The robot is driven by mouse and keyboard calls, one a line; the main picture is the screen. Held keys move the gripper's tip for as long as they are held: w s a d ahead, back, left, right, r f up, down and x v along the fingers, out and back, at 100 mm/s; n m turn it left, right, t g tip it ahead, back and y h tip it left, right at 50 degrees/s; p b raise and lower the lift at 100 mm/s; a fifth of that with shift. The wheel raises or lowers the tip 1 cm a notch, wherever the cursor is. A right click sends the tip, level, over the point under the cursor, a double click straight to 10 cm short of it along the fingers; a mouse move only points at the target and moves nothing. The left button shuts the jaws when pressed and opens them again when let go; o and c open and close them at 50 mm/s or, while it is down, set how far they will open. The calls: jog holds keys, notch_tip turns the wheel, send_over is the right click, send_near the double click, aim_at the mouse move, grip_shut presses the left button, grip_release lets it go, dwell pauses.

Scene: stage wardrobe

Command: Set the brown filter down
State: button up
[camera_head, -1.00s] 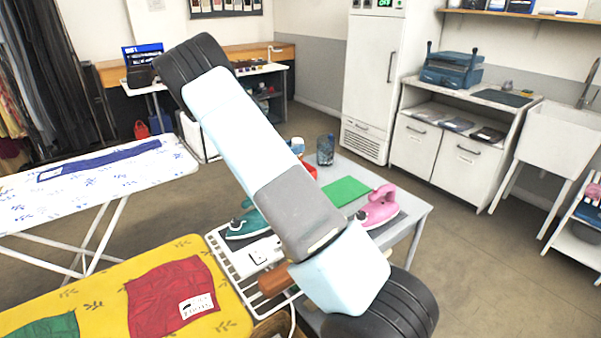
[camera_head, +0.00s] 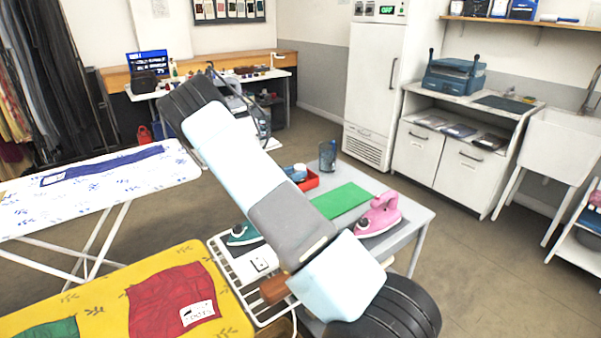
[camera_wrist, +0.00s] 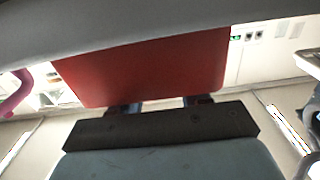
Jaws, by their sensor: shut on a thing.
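The brown filter (camera_wrist: 145,68) shows in the wrist view as a flat reddish-brown panel just beyond my gripper (camera_wrist: 160,103). My gripper is shut on its near edge, and the panel's upper edge is cut off by a grey shape across the top. In the head view my arm crosses the middle, and my gripper cannot be made out there. A brown piece (camera_head: 274,290) shows beside my arm, above the white wire rack (camera_head: 234,268); I cannot tell whether it is the filter.
A yellow ironing board (camera_head: 95,290) stands at the left. Open floor (camera_head: 480,270) lies to the right.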

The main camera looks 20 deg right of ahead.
jog(key=o, duration=1.1)
jog(key=shift+f, duration=0.1)
